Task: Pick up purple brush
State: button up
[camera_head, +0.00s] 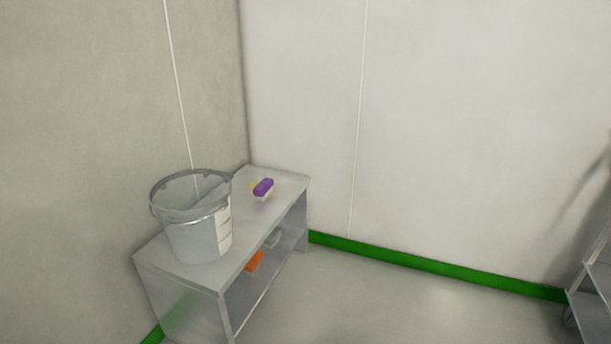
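The purple brush (263,187) lies on top of a low metal bench (285,186) in the corner. It has a purple back and pale bristles on its lower side. A small yellow thing shows just behind its left end; I cannot tell what it is. My gripper is not in the head view.
A clear bucket (194,239) with a pale label stands on the bench, left of and nearer than the brush. An orange object (253,261) sits on the lower shelf. A metal rack (599,272) stands at the right edge. The floor between is clear.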

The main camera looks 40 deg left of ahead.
aim_at(262, 190)
jog(key=u, duration=0.1)
jog(key=i, duration=1.7)
jog(key=u, duration=1.4)
jog(key=i, duration=0.9)
jog(key=u, duration=1.25)
jog(key=i, duration=0.25)
jog(key=u, duration=0.15)
